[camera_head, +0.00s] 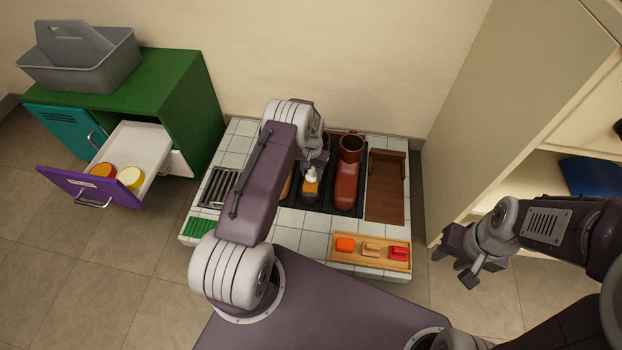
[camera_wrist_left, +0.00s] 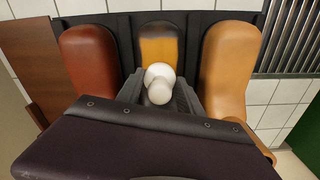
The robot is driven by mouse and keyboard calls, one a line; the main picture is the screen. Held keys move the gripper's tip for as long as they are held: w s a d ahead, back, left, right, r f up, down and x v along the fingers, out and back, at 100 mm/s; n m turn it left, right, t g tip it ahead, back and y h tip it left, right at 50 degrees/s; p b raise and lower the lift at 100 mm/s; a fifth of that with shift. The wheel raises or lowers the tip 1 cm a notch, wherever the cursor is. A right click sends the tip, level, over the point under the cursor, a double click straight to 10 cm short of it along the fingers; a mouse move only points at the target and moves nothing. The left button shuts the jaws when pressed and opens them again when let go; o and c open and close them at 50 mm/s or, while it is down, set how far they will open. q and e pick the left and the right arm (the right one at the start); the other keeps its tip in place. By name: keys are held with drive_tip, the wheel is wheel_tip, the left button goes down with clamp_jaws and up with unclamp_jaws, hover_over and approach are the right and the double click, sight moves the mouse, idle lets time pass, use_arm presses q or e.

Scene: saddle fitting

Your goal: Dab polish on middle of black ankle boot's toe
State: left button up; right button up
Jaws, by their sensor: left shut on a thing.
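A boot (camera_wrist_left: 158,43) with a dark toe end and an orange-yellow area stands in the middle slot of the black rack; it shows partly in the head view (camera_head: 310,191). My left gripper (camera_wrist_left: 160,98) is shut on a white round-headed dauber (camera_wrist_left: 160,72) over this boot. In the head view its wrist hides part of the boot, with the white dauber (camera_head: 311,174) just showing. Whether the dauber touches the boot is unclear. My right gripper (camera_head: 467,270) is empty, its fingers apart, right of the tiled bench.
A red-brown boot (camera_head: 347,180) and a tan boot (camera_wrist_left: 226,65) flank the middle one. A wooden tray (camera_head: 371,262) with orange, tan and red blocks lies in front. An open drawer (camera_head: 139,152) with two round jars is at left.

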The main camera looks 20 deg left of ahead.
use_arm(q)
drive_tip(key=shift+w+a+f+b, duration=0.2)
drive_tip(key=shift+w+b, duration=0.3)
drive_tip(key=shift+b, duration=0.3)
drive_tip(key=shift+w+a+f+b, duration=0.15)
drive_tip(key=shift+w+b, duration=0.35)
drive_tip(key=shift+b, duration=0.3)
drive_tip(key=shift+w+b, duration=0.25)
drive_tip(key=shift+b, duration=0.1)
drive_tip(key=shift+w+r, duration=0.25)
drive_tip(key=shift+r, duration=0.05)
drive_tip(key=shift+r, duration=0.1)
wheel_tip(320, 180, up, 6)
drive_tip(key=p, duration=0.5)
wheel_tip(320, 180, up, 3)
drive_tip(key=p, duration=0.2)
drive_tip(key=shift+p, duration=0.3)
